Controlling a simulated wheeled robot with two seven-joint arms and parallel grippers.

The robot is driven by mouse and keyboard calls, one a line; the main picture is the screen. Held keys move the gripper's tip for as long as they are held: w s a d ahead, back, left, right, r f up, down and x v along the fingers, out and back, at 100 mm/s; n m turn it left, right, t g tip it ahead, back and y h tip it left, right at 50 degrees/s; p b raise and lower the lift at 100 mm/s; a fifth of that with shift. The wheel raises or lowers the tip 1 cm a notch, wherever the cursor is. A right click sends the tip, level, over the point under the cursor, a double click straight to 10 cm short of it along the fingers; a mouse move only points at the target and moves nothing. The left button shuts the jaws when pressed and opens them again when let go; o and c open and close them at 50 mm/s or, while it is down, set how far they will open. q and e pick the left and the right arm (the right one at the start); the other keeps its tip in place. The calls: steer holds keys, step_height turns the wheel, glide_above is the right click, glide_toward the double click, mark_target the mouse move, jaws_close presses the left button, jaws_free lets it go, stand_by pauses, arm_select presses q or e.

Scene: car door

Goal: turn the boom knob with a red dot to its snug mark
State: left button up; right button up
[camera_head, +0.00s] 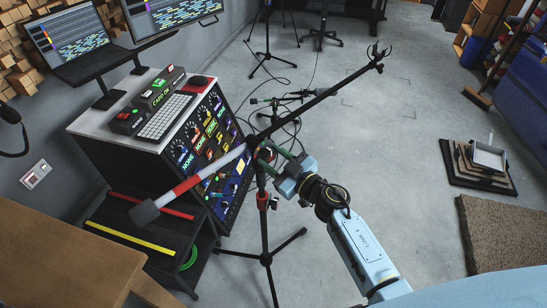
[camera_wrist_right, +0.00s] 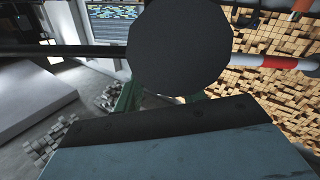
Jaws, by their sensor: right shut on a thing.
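The boom stand holds a long boom (camera_head: 318,100) tilted up to the right, with a dark counterweight (camera_head: 145,212) at its lower left end. My right gripper (camera_head: 266,155) is at the clamp where boom and stand meet, its green fingers shut on the boom knob. In the right wrist view the knob (camera_wrist_right: 178,45) appears as a large dark round face between the green fingers (camera_wrist_right: 128,100). I see no red dot or snug mark on it; the fingers and clamp hide much of it in the head view. My left gripper is not in view.
A rack of knobs and lit labels (camera_head: 205,140) stands left of the stand, with a keyboard (camera_head: 166,116) on top. A wooden table (camera_head: 70,245) fills the lower left. The stand's tripod legs (camera_head: 288,243) spread on the floor.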

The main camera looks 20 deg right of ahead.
steer(key=n, duration=0.3)
steer(key=shift+n, duration=2.3)
steer(key=o, duration=1)
steer(key=shift+c, duration=0.2)
steer(key=v, duration=1.3)
steer(key=shift+s+b, duration=0.2)
steer(key=shift+b, duration=0.1)
